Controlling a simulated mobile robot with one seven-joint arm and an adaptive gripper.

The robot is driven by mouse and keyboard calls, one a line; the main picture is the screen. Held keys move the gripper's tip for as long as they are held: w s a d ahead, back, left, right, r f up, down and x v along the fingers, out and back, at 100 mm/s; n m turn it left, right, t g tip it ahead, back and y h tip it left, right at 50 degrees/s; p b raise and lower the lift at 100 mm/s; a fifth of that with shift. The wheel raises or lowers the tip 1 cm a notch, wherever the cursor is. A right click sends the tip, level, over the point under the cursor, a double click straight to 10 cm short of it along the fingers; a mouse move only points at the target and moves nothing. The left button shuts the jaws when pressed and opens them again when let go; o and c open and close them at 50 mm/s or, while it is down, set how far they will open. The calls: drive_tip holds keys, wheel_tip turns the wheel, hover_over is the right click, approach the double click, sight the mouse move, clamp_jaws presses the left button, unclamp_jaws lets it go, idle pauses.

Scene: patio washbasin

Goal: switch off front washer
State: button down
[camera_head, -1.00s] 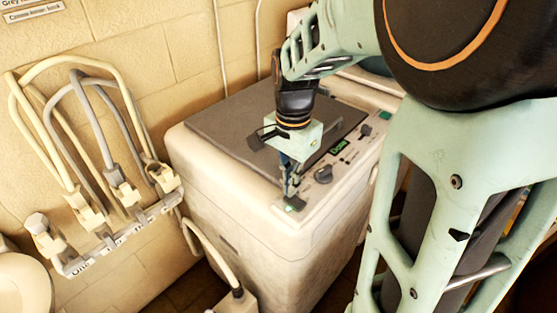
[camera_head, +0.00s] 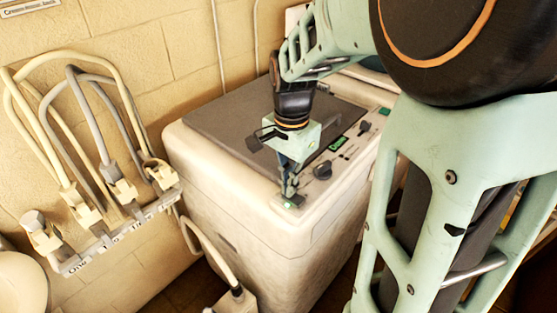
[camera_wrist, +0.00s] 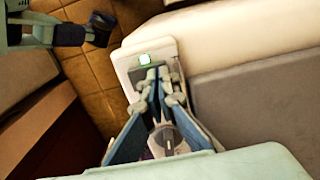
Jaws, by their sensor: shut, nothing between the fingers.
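The front washer (camera_head: 245,215) is a cream-coloured top-loading machine with a dark grey lid (camera_head: 225,118), standing in the middle of the head view. Its control strip runs along the right side of the top, with a dark knob (camera_head: 322,169) and a green-lit switch (camera_head: 293,202) at the near end.
A second machine stands behind the washer, partly hidden by my arm. On the left wall, several plugs with looped cables (camera_head: 115,190) sit in a labelled power strip (camera_head: 120,232). A further plug with a cable (camera_head: 235,300) is low in front of the washer.

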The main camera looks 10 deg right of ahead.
drive_tip(key=shift+r+p, duration=2.85)
drive_tip(key=shift+r, duration=0.7)
drive_tip(key=shift+f, duration=0.1)
